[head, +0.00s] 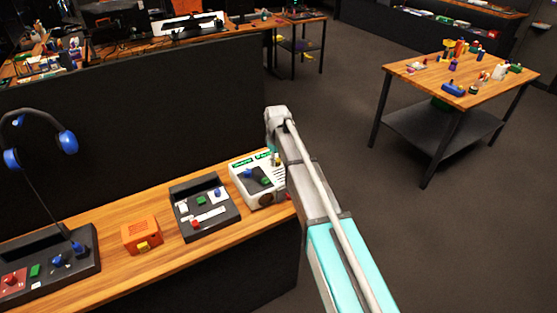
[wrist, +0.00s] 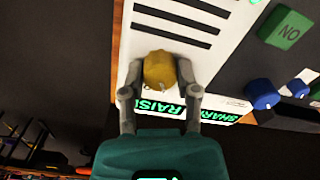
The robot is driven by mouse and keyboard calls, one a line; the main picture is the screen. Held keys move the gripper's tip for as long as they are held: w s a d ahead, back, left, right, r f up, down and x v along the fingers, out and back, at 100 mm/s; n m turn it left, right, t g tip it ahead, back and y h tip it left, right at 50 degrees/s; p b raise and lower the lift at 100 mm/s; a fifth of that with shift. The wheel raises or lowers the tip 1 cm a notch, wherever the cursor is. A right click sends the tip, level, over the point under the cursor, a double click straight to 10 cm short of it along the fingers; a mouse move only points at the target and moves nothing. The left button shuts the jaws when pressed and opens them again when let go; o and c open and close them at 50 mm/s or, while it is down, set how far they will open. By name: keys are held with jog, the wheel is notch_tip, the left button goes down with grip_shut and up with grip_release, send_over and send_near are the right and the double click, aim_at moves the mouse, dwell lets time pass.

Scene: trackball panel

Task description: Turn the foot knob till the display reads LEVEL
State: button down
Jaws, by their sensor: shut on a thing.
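The foot knob (wrist: 159,70) is a brass-yellow knob on the white panel unit (wrist: 232,60). My gripper (wrist: 160,80) is shut on it, one finger on each side. Beside the knob, the display (wrist: 163,108) shows green letters reading RAISE, partly covered by my fingers. A second green display (wrist: 226,104) to its right seems to start with SHAR. In the head view the white unit (head: 240,180) stands at the right end of the wooden bench; my arm reaches over it, and my gripper cannot be made out there.
The unit also carries a green NO button (wrist: 286,28) and a blue trackball or knob (wrist: 262,93). Left along the bench are a dark control panel (head: 232,220), an orange box (head: 141,234) and a headset stand (head: 88,240).

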jog(key=shift+w+m, duration=0.2)
jog(key=shift+m, duration=0.1)
jog(key=m, duration=1)
dwell(0.4)
jog(key=shift+m, duration=0.3)
jog(key=shift+c, duration=1.7)
grip_release()
jog(key=shift+s, duration=0.1)
jog(key=shift+r, duration=0.15)
